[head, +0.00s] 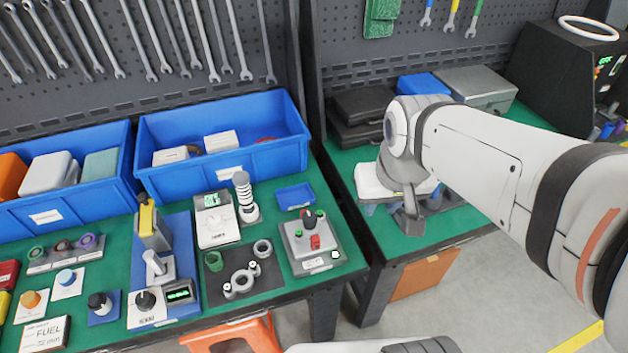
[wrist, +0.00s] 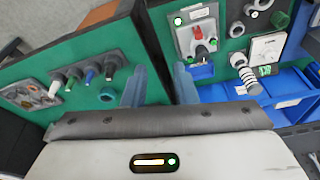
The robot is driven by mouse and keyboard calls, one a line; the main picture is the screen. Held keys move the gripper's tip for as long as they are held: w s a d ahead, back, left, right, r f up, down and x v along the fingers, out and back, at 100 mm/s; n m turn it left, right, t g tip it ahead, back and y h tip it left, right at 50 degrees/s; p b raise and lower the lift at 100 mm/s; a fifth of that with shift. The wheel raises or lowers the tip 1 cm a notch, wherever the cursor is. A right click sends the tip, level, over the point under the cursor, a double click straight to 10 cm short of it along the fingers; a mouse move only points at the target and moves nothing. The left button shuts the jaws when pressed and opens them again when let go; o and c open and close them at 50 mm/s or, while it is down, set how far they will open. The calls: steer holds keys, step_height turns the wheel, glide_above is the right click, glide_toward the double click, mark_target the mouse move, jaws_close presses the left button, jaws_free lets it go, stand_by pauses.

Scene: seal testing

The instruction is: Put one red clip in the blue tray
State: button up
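The small blue tray (head: 295,196) lies on the left green bench, just behind a grey test box (head: 303,262); it looks empty. A red piece (head: 315,242), perhaps a red clip, stands on the box top. It also shows in the wrist view (wrist: 200,52). I cannot make out any other red clip clearly. My gripper (wrist: 160,88) is open and empty; its two blue-grey fingers are apart. It hangs over the right bench, well to the right of the box and tray. My wrist partly hides it in the head view.
Two large blue bins (head: 228,172) stand at the back of the left bench. A striped post (head: 246,200) and a white meter (head: 216,222) stand left of the tray. A gap separates the benches. Black cases (head: 362,108) lie on the right bench.

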steer(key=w+a+f+n+g+b, duration=0.1)
steer(key=w+a+f+g+b, duration=0.1)
steer(key=w+a+f+b, duration=0.45)
steer(key=n, duration=0.1)
glide_above(315, 238)
steer(key=shift+g, duration=0.4)
step_height(315, 238, down, 12)
steer(key=shift+f, duration=4.1)
steer(key=shift+c, duration=0.4)
jaws_close()
